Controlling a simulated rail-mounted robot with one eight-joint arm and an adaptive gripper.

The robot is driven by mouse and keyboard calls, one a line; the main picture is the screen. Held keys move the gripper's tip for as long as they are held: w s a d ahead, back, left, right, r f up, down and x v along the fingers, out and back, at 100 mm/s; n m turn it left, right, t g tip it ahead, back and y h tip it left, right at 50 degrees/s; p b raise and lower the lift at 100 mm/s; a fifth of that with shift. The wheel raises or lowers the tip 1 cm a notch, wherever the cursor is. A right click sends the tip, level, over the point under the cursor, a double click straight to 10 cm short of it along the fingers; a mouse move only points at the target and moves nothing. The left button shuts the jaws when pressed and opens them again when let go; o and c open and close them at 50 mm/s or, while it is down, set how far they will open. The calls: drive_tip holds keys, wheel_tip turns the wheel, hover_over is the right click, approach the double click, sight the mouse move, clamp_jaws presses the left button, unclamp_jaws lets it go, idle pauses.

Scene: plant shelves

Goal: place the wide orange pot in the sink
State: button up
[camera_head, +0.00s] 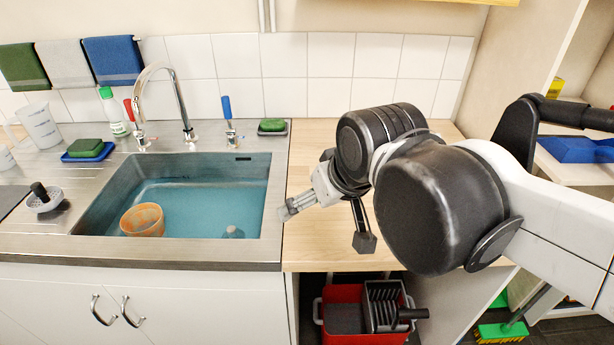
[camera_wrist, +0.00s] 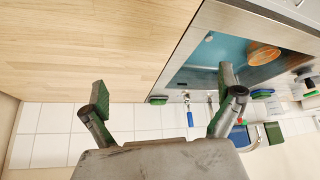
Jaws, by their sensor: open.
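The wide orange pot (camera_head: 143,220) is in the sink (camera_head: 258,200), near its front left, tilted slightly and partly in the blue water. It also shows in the wrist view (camera_wrist: 262,54), inside the sink basin (camera_wrist: 196,75). My gripper (camera_head: 287,212) is over the wooden counter's left edge, beside the sink's right rim and apart from the pot. In the wrist view my gripper (camera_wrist: 163,92) has its two fingers spread wide with nothing between them.
A small object (camera_head: 233,232) lies in the water at the front right. The tap (camera_head: 182,105), a green sponge on a dish (camera_head: 272,126) and a blue-handled lever (camera_head: 229,115) stand behind. The wooden counter (camera_head: 308,255) is largely clear. A red bin (camera_head: 345,312) stands below it.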

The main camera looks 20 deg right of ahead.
drive_tip(key=shift+m+t, duration=0.3)
drive_tip(key=shift+m, duration=0.2)
drive_tip(key=s, duration=0.1)
drive_tip(key=s+d+f, duration=0.2)
drive_tip(key=shift+s+d+f, duration=0.15)
drive_tip(key=shift+s, duration=0.2)
idle(1.8)
